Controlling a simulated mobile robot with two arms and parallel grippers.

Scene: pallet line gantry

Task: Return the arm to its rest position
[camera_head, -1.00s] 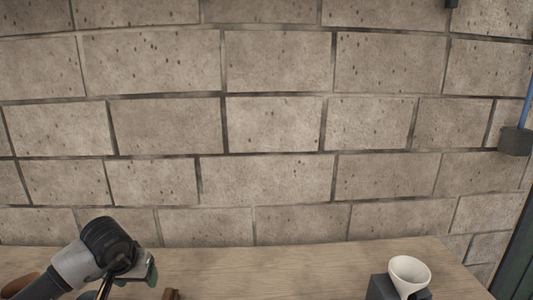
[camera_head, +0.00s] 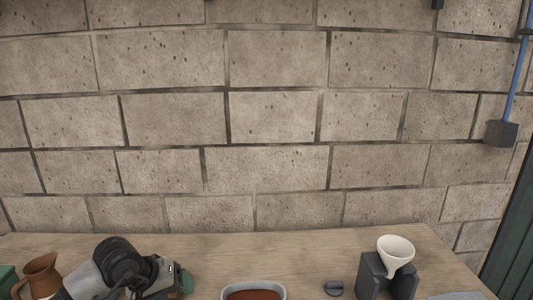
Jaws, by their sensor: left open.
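My left arm comes in at the lower left over the wooden table, with dark and light grey links. My left gripper (camera_head: 172,280) is at the arm's right end, low in the picture. It is open, and I see nothing held in it. Its fingertips are hard to make out against the dark wrist parts. My right gripper is not in view.
On the wooden table (camera_head: 300,250), a brown jug (camera_head: 40,277) and a green object (camera_head: 7,281) stand left of my arm. A pale dish (camera_head: 282,291) with reddish-brown contents, a small dark object (camera_head: 334,288) and a white cone (camera_head: 395,249) on a dark stand (camera_head: 372,278) lie right. Behind is a block wall (camera_head: 270,115).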

